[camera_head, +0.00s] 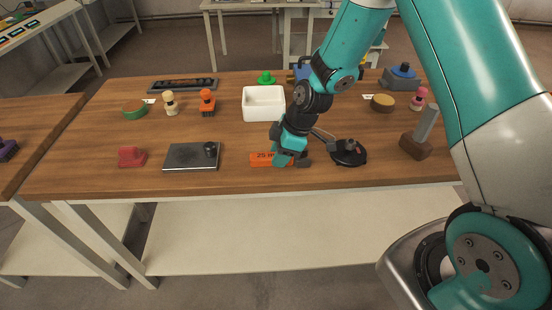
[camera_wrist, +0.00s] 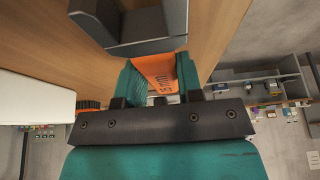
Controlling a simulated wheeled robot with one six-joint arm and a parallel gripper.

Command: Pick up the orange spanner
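The orange spanner (camera_head: 262,159) lies near the front edge of the wooden table, its orange handle printed with "25" and further lettering. Its grey jaw (camera_head: 303,161) shows just right of my gripper (camera_head: 288,153). In the wrist view the orange handle (camera_wrist: 158,70) runs between the two teal fingers of my gripper (camera_wrist: 156,80), with no clear gap on either side. The grey open jaw (camera_wrist: 150,45) is at the top of that view, over the wood. My gripper appears shut on the handle. My fingers hide part of the handle.
A white bin (camera_head: 263,104) stands behind my gripper. A black round item with a knob (camera_head: 349,153) is close on the right, and a grey plate with a black knob (camera_head: 190,157) on the left. A red block (camera_head: 132,157) and brown-based tool (camera_head: 416,148) stand farther out.

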